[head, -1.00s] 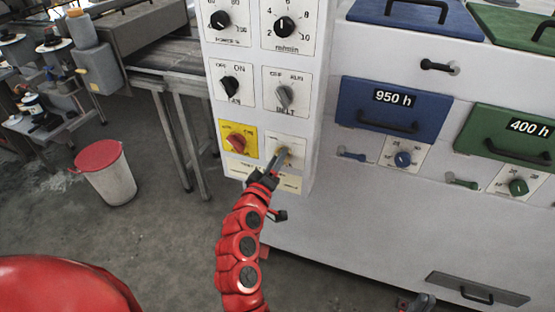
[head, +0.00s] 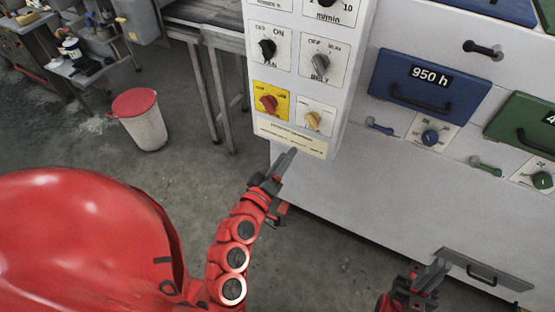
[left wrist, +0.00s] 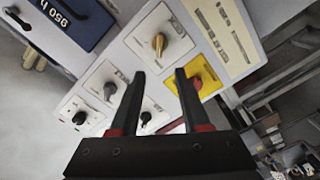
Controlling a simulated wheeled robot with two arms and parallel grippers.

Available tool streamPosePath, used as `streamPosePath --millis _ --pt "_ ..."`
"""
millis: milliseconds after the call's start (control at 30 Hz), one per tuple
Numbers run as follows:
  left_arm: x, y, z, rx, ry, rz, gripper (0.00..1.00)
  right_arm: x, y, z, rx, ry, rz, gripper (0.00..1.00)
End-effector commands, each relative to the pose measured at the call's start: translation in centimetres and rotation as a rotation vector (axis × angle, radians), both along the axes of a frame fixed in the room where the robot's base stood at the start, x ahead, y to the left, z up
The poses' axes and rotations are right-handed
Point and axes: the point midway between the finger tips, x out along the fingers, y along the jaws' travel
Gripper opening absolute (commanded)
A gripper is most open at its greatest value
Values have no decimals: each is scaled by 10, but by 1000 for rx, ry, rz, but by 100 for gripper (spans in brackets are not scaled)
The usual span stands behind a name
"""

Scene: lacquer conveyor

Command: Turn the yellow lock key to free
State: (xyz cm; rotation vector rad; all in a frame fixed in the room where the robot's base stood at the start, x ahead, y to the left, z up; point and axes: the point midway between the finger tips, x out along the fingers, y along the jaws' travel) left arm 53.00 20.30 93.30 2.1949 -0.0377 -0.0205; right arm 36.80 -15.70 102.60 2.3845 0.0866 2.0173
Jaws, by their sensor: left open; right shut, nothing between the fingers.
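The yellow key (head: 313,121) is a small knob on a white plate at the lower right of the control panel. In the left wrist view the yellow key (left wrist: 159,42) stands roughly upright in the picture; its label is too small to read. My left gripper (head: 285,160) is below the panel's lower edge in the head view, apart from the key. The left wrist view shows its two fingers (left wrist: 161,78) spread with nothing between them. My right gripper (head: 437,272) is shut and empty at the lower right, away from the panel.
A red knob (head: 268,103) on a yellow plate sits left of the key. The grey BELT knob (head: 320,66) and black FAN knob (head: 267,50) are above. A cream label (head: 291,138) lies below. A red-lidded bin (head: 143,122) stands on the open floor at left.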

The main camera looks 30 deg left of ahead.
Motion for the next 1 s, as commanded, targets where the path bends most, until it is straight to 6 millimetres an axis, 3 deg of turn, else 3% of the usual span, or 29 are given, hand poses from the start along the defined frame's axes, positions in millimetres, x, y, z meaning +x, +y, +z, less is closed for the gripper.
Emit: streamPosePath --millis 33,300,1000 --pt "-10 1 3 -2 9 3 46 0 0 11 0 0 0 0" --pt "-34 2 0 -2 3 3 46 0 0 19 0 0 0 0" --pt "-37 4 -2 1 -2 12 46 0 0 19 0 0 0 0"
